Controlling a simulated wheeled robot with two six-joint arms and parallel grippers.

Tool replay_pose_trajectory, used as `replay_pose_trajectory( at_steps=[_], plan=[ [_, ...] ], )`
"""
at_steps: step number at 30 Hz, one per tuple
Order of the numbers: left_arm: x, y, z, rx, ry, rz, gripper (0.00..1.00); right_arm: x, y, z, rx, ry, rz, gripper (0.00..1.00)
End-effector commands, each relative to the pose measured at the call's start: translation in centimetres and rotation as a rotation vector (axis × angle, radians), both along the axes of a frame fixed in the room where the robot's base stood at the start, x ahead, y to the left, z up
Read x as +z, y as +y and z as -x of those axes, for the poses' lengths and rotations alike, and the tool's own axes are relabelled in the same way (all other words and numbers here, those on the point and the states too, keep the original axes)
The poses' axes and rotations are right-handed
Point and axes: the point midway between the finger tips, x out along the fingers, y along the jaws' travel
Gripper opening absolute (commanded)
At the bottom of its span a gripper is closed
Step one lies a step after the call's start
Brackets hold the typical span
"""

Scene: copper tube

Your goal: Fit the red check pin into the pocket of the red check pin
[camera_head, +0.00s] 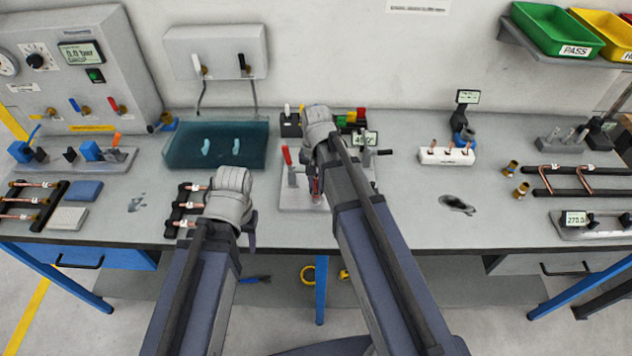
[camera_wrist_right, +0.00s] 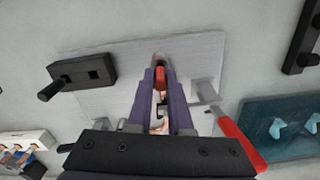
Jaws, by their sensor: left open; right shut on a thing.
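The red check pin (camera_wrist_right: 160,78) shows as a small red piece between the fingertips of my right gripper (camera_wrist_right: 160,72), which is shut on it. In the head view the right gripper (camera_head: 316,185) is mostly hidden behind its own arm, above the light fixture plate (camera_head: 298,203). In the right wrist view a black block (camera_wrist_right: 98,72) lies left of the fingers, with an empty square hole and a black round peg sticking out. I cannot tell whether that hole is the red pin's pocket. My left gripper (camera_head: 250,238) is open at the front of the table, mostly hidden by its wrist.
A red-handled clamp (camera_wrist_right: 240,140) stands close to the right gripper. The teal tray (camera_head: 178,150) is left of the plate, and a white block with copper pieces (camera_head: 447,156) is to the right. A rack with copper tubes (camera_head: 183,220) is near my left wrist.

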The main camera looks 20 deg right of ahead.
Motion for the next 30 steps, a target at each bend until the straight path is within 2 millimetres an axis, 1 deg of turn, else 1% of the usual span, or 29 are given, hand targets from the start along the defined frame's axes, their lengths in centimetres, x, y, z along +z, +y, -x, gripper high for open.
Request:
replay_pose_trajectory(
  at_steps=[1, 5, 12, 16, 18, 21, 30],
  plan=[
    [0.9, 0.0, 0.0, 0.0, 0.0, 0.0, 0.5, 0.9, 0.0, 0.0, 0.0, 0.0, 0.0, 0.0],
    [2.6, 0.0, 0.0, -0.001, 0.0, 0.0, 0.5, 2.6, 0.0, 0.0, 0.0, 0.0, 0.0, 0.0],
    [6.5, 0.0, 0.0, 0.004, 0.0, 0.001, 0.5, 6.5, 0.0, 0.0, 0.0, 0.0, 0.0, 0.0],
    [8.3, 0.0, 0.0, 0.008, 0.0, 0.002, 0.5, 8.3, 0.0, 0.0, 0.0, 0.0, 0.0, 0.0],
    [8.9, 0.0, 0.0, 0.01, 0.0, 0.002, 0.5, 8.9, 0.0, 0.0, 0.0, 0.0, 0.0, 0.0],
    [9.3, 0.0, 0.0, 0.012, -0.001, 0.002, 0.5, 9.3, 0.0, 0.0, 0.0, 0.0, 0.0, 0.0],
    [9.2, 0.0, 0.0, 0.012, 0.0, 0.003, 0.5, 9.2, 0.0, 0.0, 0.0, 0.0, 0.0, 0.0]
  ],
)
